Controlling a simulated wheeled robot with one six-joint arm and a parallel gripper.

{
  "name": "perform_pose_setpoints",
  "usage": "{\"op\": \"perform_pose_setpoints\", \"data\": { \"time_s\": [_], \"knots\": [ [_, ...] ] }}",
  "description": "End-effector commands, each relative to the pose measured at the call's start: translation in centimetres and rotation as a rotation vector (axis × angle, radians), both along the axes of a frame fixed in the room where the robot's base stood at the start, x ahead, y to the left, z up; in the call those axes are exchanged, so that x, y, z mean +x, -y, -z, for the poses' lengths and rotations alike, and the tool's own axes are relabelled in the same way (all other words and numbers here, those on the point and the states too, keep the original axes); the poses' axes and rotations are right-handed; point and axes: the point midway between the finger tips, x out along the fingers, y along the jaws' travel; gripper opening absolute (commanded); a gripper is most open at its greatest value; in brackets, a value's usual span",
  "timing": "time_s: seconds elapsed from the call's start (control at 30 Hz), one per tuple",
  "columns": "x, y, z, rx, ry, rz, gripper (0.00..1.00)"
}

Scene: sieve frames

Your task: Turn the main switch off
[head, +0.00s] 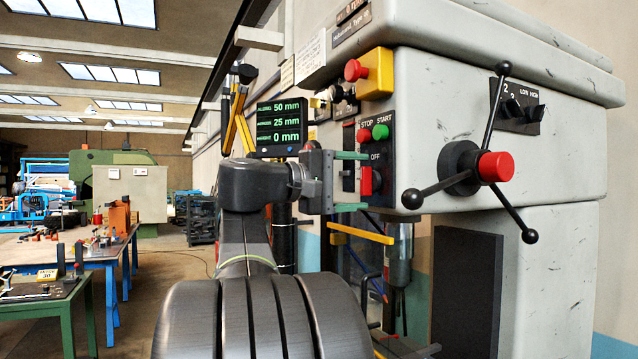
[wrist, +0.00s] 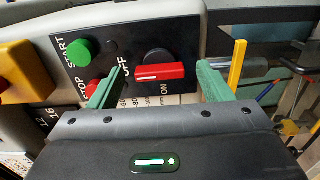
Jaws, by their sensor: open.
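The main switch is a black round dial (wrist: 158,55) with a red bar handle (wrist: 160,73). In the wrist view the handle lies left-right, in line with the word OFF at its left and crosswise to ON below it. My gripper (wrist: 161,78) is open, with one green finger beyond each end of the handle. I see no clear contact. In the head view my gripper (head: 357,181) faces the panel from the left.
The green START button (wrist: 79,53) and red STOP button (wrist: 94,86) sit close to one finger. A yellow box with a red button (head: 373,73) is above the panel. A three-armed handle (head: 480,167) is to the right. A yellow bar (head: 361,233) is below my gripper.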

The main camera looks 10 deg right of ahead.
Motion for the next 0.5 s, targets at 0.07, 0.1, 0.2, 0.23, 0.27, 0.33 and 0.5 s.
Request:
{"op": "perform_pose_setpoints", "data": {
  "time_s": [0.07,0.1,0.2,0.23,0.27,0.33,0.5],
  "knots": [
    [-0.4,-1.3,0.0,-0.001,0.000,-0.005,0.73],
    [-0.6,-2.0,0.1,-0.001,0.000,-0.005,0.73],
    [-1.3,-3.8,0.1,0.000,0.000,-0.006,0.73],
    [-1.5,-4.3,0.1,0.000,0.000,-0.006,0.73],
    [-1.6,-4.8,0.1,0.000,0.000,-0.006,0.73],
    [-2.1,-6.0,0.0,0.000,0.000,-0.006,0.73],
    [-3.1,-8.8,0.0,0.001,0.000,-0.005,0.73]
  ]
}}
